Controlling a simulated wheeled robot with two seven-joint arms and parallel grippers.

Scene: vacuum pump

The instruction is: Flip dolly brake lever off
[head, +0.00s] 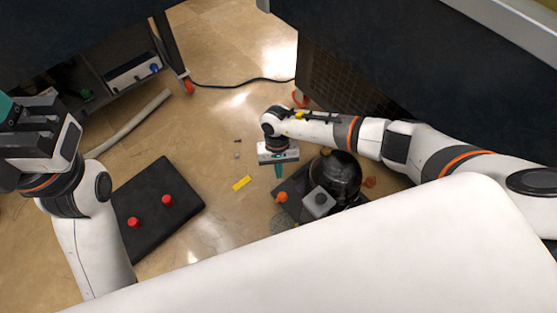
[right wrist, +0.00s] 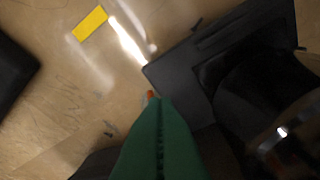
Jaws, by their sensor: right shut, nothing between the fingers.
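The dark dolly (head: 290,184) stands on the floor right of centre, with a black rounded pump (head: 336,175) on it. A small orange part, seemingly the brake lever (head: 281,197), sticks out at its near-left corner. My right gripper (head: 278,172) points down, shut and empty, over the dolly's left side, just beyond the orange part. In the right wrist view its green fingers (right wrist: 157,125) hide most of an orange tip (right wrist: 152,94) beside the dolly's edge; contact cannot be told. My left gripper (head: 8,108) is at the left edge, its fingertips cut off.
A black mat or plate (head: 165,225) with two red knobs lies on the floor at left. A yellow strip (head: 242,183) lies between it and the dolly. A dark cabinet (head: 400,65) stands behind my right arm. A black cable (head: 240,84) runs across the floor behind.

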